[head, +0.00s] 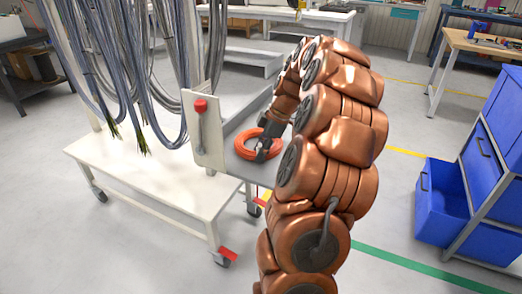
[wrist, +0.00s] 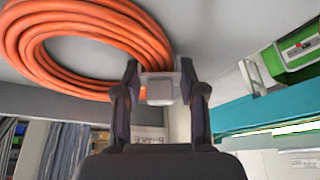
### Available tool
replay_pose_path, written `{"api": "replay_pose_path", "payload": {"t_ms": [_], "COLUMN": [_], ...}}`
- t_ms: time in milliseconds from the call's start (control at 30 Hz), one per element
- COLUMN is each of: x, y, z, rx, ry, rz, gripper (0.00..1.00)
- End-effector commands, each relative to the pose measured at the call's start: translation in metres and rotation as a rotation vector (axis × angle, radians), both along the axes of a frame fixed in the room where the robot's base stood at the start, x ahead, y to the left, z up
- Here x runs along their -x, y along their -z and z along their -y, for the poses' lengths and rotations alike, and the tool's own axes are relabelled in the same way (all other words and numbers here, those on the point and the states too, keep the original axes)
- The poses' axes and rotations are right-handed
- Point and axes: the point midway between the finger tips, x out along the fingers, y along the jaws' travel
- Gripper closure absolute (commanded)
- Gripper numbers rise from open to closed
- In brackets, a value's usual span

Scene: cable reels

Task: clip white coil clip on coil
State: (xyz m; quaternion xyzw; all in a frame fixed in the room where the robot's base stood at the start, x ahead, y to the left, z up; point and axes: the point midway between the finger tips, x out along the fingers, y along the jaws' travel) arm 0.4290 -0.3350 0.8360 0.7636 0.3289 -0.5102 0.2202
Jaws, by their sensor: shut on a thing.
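An orange coil (head: 236,146) lies flat on a grey tray (head: 240,168) on the cart; it fills the upper left of the wrist view (wrist: 70,42). My gripper (head: 265,148) is over the right part of the coil in the head view. In the wrist view my gripper (wrist: 160,82) is shut on the white coil clip (wrist: 160,93), a small pale block between the fingertips. The coil's edge passes beside and behind the left finger. I cannot tell whether the clip touches the coil. The clip cannot be made out in the head view.
An upright pale panel with a red knob (head: 200,106) stands at the tray's left. Grey cables (head: 165,60) hang above the white cart (head: 150,185). Blue bins (head: 440,205) stand at the right. A green and white case (wrist: 290,45) shows at the wrist view's upper right.

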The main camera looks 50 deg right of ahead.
Motion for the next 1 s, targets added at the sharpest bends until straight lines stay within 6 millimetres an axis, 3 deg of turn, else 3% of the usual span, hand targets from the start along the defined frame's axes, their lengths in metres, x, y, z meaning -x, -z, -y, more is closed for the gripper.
{"api": "replay_pose_path", "payload": {"t_ms": [300, 500, 667, 1000], "x": [0.0006, 0.0003, 0.0002, 0.0002], "y": [0.0012, 0.0006, 0.0004, 0.0003], "z": [-0.0004, -0.0002, -0.0002, -0.0001], "rx": [-0.001, -0.001, 0.0, -0.001], "ry": [-0.001, -0.001, 0.0, 0.0], "rz": [-0.003, -0.002, -0.001, -0.001], "gripper": [0.3, 0.3, 0.14, 0.14]}}
